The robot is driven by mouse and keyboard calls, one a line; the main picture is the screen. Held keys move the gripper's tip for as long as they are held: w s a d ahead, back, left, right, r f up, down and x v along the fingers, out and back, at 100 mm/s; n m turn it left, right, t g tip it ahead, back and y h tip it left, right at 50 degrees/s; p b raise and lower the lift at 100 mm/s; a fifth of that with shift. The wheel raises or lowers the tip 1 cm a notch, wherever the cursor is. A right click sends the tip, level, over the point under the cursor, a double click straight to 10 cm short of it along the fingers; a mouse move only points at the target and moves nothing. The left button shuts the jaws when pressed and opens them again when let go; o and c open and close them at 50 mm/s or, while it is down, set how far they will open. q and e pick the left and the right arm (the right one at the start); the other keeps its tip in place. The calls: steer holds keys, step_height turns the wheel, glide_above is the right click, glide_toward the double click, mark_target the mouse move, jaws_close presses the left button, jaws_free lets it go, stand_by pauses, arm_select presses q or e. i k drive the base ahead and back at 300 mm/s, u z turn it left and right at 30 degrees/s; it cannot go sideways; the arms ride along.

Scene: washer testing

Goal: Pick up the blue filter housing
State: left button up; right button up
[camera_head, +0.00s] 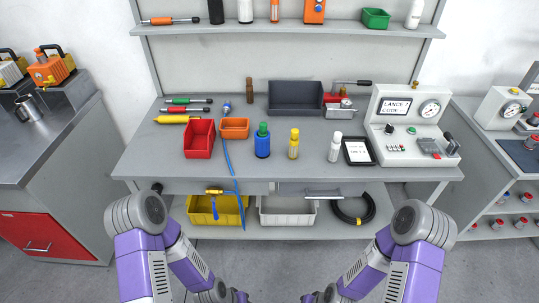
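The blue filter housing (263,146) stands upright near the middle of the workbench (150,150). It is a blue cylinder with a green top. My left gripper (240,297) and my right gripper (309,298) show only as small dark parts at the bottom edge, low in front of the bench and well away from the housing. Their fingers are mostly cut off, so I cannot tell whether they are open or shut.
A yellow bottle (294,144) and a white bottle (335,147) stand right of the housing. A red bin (199,139) and an orange bin (234,128) are left, with a blue hose (229,160) hanging over the front edge. A dark tray (296,97) is behind.

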mark_target(262, 145)
steer(key=z, duration=0.35)
steer(key=i, duration=0.6)
steer(key=u, duration=1.45)
